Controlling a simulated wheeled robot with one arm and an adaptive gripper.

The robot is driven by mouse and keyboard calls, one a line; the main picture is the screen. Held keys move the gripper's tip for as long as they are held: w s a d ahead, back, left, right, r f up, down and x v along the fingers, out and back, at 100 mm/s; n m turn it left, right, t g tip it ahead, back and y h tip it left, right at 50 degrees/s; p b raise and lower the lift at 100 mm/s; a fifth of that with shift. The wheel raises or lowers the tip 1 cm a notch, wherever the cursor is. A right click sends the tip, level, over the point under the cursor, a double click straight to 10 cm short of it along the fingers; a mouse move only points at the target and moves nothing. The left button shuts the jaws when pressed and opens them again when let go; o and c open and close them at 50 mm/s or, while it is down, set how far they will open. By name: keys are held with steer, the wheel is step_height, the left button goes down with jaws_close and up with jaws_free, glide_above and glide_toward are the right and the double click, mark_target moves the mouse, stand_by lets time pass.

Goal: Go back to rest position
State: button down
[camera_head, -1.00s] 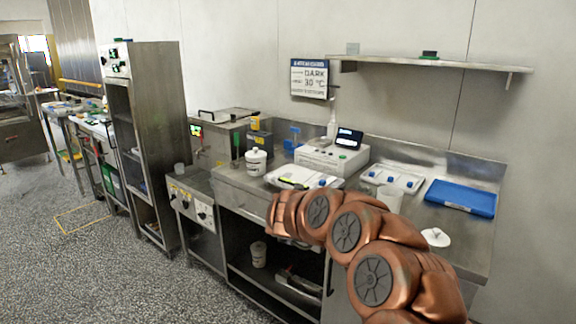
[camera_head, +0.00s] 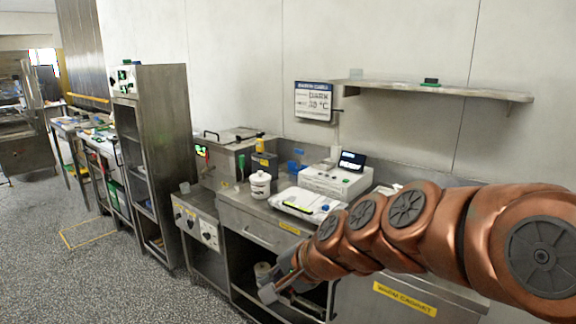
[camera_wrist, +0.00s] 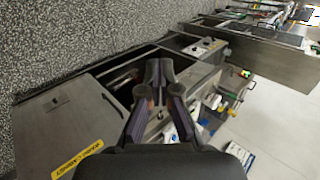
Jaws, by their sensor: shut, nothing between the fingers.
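My gripper (camera_head: 277,291) is at the lower middle of the head view, in front of the open shelf under the steel counter (camera_head: 236,201). The copper arm reaches in from the right edge. In the wrist view my gripper (camera_wrist: 159,72) has its fingers together with nothing between them. Its fingers show over the open cabinet and the counter edge. The arm hides the right part of the counter in the head view.
A white tub (camera_head: 260,185), a white tray (camera_head: 305,203) and a white device (camera_head: 336,181) stand on the counter. A wall shelf (camera_head: 440,90) hangs above. A tall steel cabinet (camera_head: 160,150) stands left. The speckled floor (camera_head: 120,285) at lower left is clear.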

steer(key=s+d+f+n+g+h+p, duration=0.1)
steer(key=s+d+f+n+g+h, duration=0.2)
steer(key=s+d, duration=0.7)
steer(key=s+d+f+n+g+h+p, duration=0.1)
steer(key=s+d+f+n+g+h, duration=0.3)
steer(key=s+d, duration=0.7)
steer(key=s, duration=0.6)
steer(key=shift+s+d+f+n, duration=0.15)
steer(key=shift+s+f+n, duration=0.15)
steer(key=shift+s+n, duration=0.1)
